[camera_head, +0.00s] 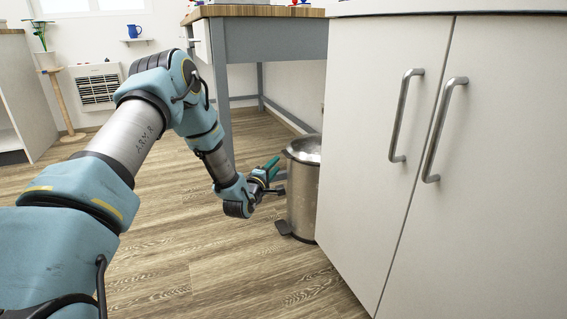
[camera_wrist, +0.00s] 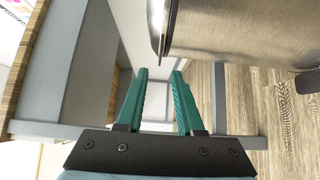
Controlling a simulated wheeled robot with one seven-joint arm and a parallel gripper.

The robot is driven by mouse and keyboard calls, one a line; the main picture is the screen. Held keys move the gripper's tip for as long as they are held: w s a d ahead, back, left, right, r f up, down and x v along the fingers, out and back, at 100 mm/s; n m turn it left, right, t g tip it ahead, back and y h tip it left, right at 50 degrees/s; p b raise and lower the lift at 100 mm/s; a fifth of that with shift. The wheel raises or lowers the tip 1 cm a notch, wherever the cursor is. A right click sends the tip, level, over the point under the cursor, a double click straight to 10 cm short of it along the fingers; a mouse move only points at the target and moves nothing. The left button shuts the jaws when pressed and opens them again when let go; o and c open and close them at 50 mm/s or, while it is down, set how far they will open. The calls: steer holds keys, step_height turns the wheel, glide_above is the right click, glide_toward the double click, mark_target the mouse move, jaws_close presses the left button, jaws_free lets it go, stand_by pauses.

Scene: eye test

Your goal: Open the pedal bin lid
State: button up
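The pedal bin (camera_head: 302,195) is a brushed-metal cylinder on the floor, partly hidden by the white cabinet. Its top (camera_head: 306,150) has a dark rim and a pale grey surface; I cannot tell surely whether the lid is shut. Its dark pedal (camera_head: 283,228) sticks out low at the front left. In the wrist view the bin's metal side (camera_wrist: 235,35) fills the upper right, with the pedal (camera_wrist: 307,81) at the right edge. My gripper (camera_head: 277,170) is beside the bin's upper left side. Its green fingers (camera_wrist: 160,74) are apart with nothing between them.
The white cabinet (camera_head: 370,130) with two bar handles stands close to the bin's right. A grey-legged table (camera_head: 275,40) with a wooden top stands behind. The wooden floor (camera_head: 215,270) to the left and front of the bin is clear.

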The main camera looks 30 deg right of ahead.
mark_target(285, 155)
steer(key=b+x, duration=0.2)
steer(key=x, duration=0.6)
jaws_close()
stand_by(1.3)
